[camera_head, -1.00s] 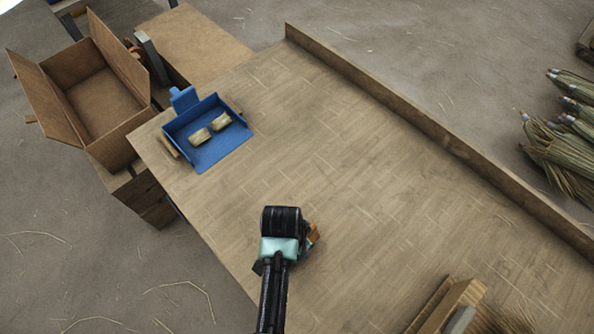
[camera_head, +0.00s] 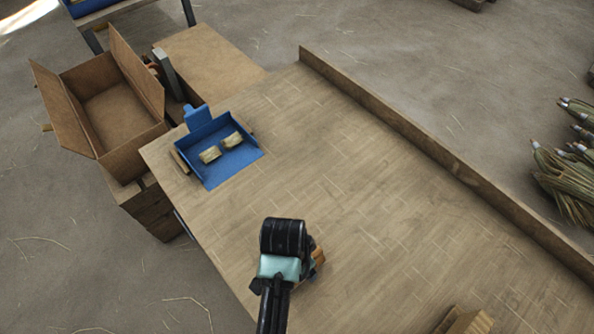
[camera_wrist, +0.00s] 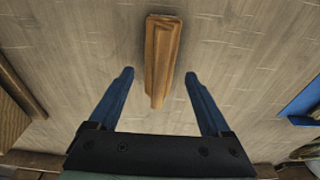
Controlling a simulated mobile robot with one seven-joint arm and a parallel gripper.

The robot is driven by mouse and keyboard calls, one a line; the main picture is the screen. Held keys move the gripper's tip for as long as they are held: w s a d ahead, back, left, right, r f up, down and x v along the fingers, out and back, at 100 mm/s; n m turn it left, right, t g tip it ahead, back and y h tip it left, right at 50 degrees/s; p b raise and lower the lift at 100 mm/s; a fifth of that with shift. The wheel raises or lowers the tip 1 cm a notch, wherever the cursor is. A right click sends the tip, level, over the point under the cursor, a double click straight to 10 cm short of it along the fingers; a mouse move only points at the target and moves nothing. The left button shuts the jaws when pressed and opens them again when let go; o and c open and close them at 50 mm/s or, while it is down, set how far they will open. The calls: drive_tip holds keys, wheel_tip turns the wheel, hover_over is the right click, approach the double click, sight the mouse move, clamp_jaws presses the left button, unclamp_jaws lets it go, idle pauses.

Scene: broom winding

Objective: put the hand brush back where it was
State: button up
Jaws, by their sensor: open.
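A brown wooden piece, which looks like the hand brush (camera_wrist: 162,55), lies on the wooden table. In the wrist view its near end reaches between the fingertips of my gripper (camera_wrist: 158,75), and the rest extends beyond them. My gripper is open, with a gap on each side of the wood. No bristles show. In the head view my gripper (camera_head: 283,248) is over the table's near-left part, its fingers hidden beneath it. Only an orange-brown bit of the wood (camera_head: 318,257) shows at its right side.
A blue dustpan (camera_head: 216,168) holding two straw-coloured pieces sits at the table's far-left corner, with a small wooden strip beside it. An open cardboard box (camera_head: 70,118) stands beyond. A raised ledge (camera_head: 420,145) runs along the right side. The table's middle is clear.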

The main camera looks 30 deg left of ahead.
drive_tip(key=r, duration=0.4)
drive_tip(key=s+r, duration=0.1)
drive_tip(key=r, duration=0.1)
drive_tip(key=shift+a+r, duration=0.2)
drive_tip(key=shift+r, duration=0.15)
drive_tip(key=w+r+n+t+y, duration=0.15)
drive_tip(key=w+r+t, duration=0.75)
drive_tip(key=w+r, duration=0.9)
drive_tip(key=w+d+r+t+y, duration=0.1)
drive_tip(key=d+r+t, duration=0.15)
drive_tip(key=r, duration=0.65)
drive_tip(key=w+d+r+t, duration=0.1)
drive_tip(key=r+t, duration=0.2)
drive_tip(key=r, duration=0.6)
drive_tip(key=s+d+r+t, duration=0.2)
drive_tip(key=s+r+t, duration=0.1)
drive_tip(key=r, duration=0.6)
drive_tip(key=s+d+r+n+t+h, duration=0.1)
drive_tip(key=s+d+r+t, duration=0.2)
drive_tip(key=r, duration=0.7)
drive_tip(key=s+d+r+n+t+h, duration=0.1)
drive_tip(key=s+d+r+t, duration=0.2)
drive_tip(key=r, duration=0.7)
drive_tip(key=s+t, duration=0.2)
drive_tip(key=s, duration=0.2)
drive_tip(key=shift+s+n, duration=0.1)
drive_tip(key=shift+n, duration=0.15)
